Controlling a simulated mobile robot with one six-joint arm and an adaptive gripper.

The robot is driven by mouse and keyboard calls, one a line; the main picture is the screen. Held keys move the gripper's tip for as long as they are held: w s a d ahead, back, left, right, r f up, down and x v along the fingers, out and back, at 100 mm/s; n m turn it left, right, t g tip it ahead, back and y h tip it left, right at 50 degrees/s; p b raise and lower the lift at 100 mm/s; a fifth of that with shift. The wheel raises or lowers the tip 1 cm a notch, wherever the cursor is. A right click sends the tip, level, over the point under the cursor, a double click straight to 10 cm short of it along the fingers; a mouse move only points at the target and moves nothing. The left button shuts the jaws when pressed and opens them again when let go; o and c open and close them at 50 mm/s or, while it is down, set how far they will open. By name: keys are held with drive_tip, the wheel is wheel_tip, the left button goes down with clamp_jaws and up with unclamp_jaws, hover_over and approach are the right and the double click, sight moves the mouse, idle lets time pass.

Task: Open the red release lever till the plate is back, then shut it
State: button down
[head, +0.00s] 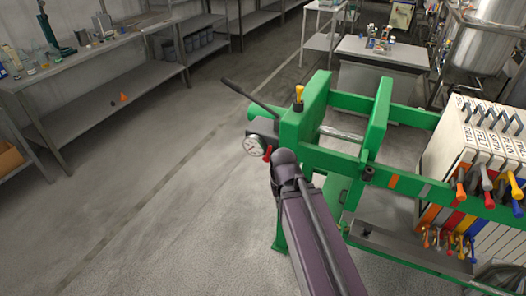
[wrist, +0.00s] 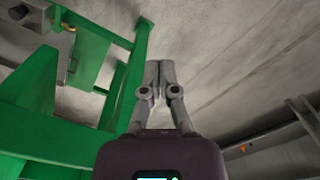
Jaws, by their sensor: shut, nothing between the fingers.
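A small red lever (head: 267,153) shows beside the round gauge (head: 251,145) on the green press frame in the head view; the end of my arm is close beside it and may cover part of it. The green moving plate (head: 374,120) stands upright, apart from the green end block (head: 314,92), with a bright rod (head: 343,133) between them. A wide gap separates this plate from the white plate pack (head: 455,140). In the wrist view, my gripper (wrist: 159,65) is shut and empty, right of the green frame. I see no contact with the lever.
A long black handle (head: 250,98) sticks up left from the press. A yellow-topped knob (head: 298,95) stands on the end block. Benches (head: 75,65) line the left wall. The floor (head: 150,200) left of the press is clear.

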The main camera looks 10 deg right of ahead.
drive_tip(key=w+a+f+n+t+h+b, duration=0.1)
drive_tip(key=w+f+h+b, duration=0.1)
drive_tip(key=w+h+b, duration=0.45)
drive_tip(key=w+a+f+n+t+h+b, duration=0.1)
drive_tip(key=w+a+f+h+b, duration=0.2)
drive_tip(key=w, duration=0.6)
drive_tip(key=w+a+r+t+h+b, duration=0.3)
drive_tip(key=w+a+r+h+b, duration=0.2)
drive_tip(key=w+a, duration=0.5)
drive_tip(key=h+b, duration=0.1)
drive_tip(key=b, duration=0.1)
drive_tip(key=shift+w+a+n+t+h+b, duration=0.25)
drive_tip(key=shift+w+n+t+h+b, duration=0.05)
drive_tip(key=shift+t+h, duration=0.1)
drive_tip(key=shift+d, duration=0.1)
